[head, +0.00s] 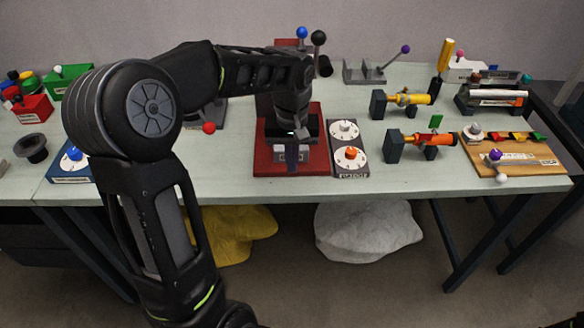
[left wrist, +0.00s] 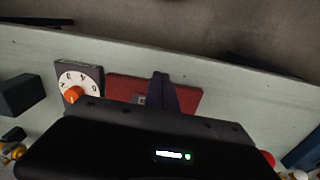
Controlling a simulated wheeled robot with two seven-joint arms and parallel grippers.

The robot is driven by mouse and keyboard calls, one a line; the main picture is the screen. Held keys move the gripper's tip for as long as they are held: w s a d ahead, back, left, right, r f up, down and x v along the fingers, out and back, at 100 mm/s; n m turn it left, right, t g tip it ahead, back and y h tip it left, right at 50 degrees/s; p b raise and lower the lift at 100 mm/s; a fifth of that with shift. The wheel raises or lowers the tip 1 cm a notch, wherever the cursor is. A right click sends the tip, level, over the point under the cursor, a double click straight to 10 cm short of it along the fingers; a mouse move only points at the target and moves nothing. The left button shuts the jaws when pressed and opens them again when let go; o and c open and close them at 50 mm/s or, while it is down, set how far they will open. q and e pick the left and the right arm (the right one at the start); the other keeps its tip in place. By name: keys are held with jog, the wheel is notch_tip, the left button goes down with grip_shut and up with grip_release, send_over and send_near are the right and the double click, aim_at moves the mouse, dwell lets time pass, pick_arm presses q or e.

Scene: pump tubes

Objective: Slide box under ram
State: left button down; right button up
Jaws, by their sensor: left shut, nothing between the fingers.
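The press has a dark red base (head: 262,168) near the front edge of the table, at the middle of the head view. Its red base also shows in the left wrist view (left wrist: 188,98). A small grey box (head: 281,155) sits on the front part of the base. My left gripper (head: 291,160) is over it, pointing down, fingers together and empty. The fingers cover the box's middle; I cannot tell whether they touch it. In the left wrist view the closed fingers (left wrist: 160,80) hide most of the box. The ram is hidden behind my left arm. My right gripper is not in view.
A dark panel (head: 348,160) with two dials stands close to the right of the press. A blue ball (head: 302,32) and a black ball lever (head: 319,37) rise behind. An orange pump tube (head: 428,139) lies farther right. The table front edge is close.

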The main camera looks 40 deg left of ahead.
pick_arm(q)
notch_tip(320, 180, up, 8)
jog(key=shift+w+a+f, duration=0.15)
jog(key=shift+a+f, duration=0.05)
jog(key=shift+f, duration=0.05)
jog(key=c, duration=2.2)
grip_release()
